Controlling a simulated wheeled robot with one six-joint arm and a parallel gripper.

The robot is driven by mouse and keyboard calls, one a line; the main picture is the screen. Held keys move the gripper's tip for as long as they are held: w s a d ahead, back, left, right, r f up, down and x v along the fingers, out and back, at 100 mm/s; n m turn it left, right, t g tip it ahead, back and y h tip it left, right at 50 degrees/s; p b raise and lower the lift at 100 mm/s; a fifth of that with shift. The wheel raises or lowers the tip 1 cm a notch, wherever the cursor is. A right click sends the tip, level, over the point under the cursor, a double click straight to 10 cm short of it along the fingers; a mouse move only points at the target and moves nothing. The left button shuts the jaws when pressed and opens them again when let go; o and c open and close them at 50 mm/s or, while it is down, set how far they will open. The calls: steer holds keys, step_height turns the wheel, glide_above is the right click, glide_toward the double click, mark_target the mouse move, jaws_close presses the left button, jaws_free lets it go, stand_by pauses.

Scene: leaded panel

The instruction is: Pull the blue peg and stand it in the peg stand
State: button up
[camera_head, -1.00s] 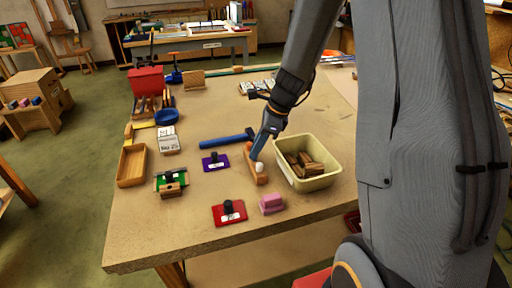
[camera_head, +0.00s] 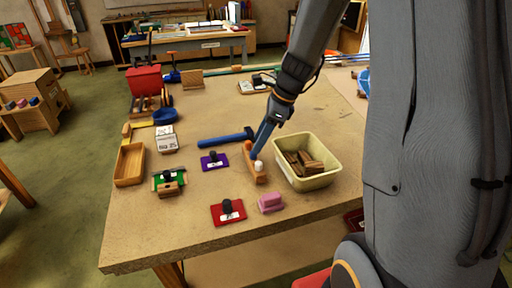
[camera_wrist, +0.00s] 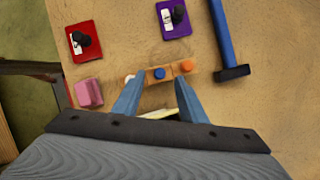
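The wooden peg stand (camera_head: 261,178) lies on the workbench, left of the cream bin; it also shows in the wrist view (camera_wrist: 172,72). It carries an orange peg (camera_wrist: 186,66) at one end and a white peg (camera_head: 258,166) at the other. The blue peg (camera_wrist: 159,72) shows end-on in the middle of the stand, between those two. My gripper (camera_wrist: 161,80) is open, its two blue-grey fingers apart on either side of the blue peg's line. In the head view the fingers (camera_head: 262,138) reach down at the stand and hide the blue peg.
The cream bin (camera_head: 327,178) with wooden pieces stands close right. A blue-handled hammer (camera_head: 227,138) lies behind. Red (camera_head: 220,219), purple (camera_head: 207,165) and green (camera_head: 159,179) plates with dark knobs, a pink block (camera_head: 271,202) and a wooden tray (camera_head: 129,165) lie around. The bench front is clear.

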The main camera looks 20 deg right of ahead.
steer(key=shift+b+v, duration=0.3)
steer(key=shift+v, duration=1.65)
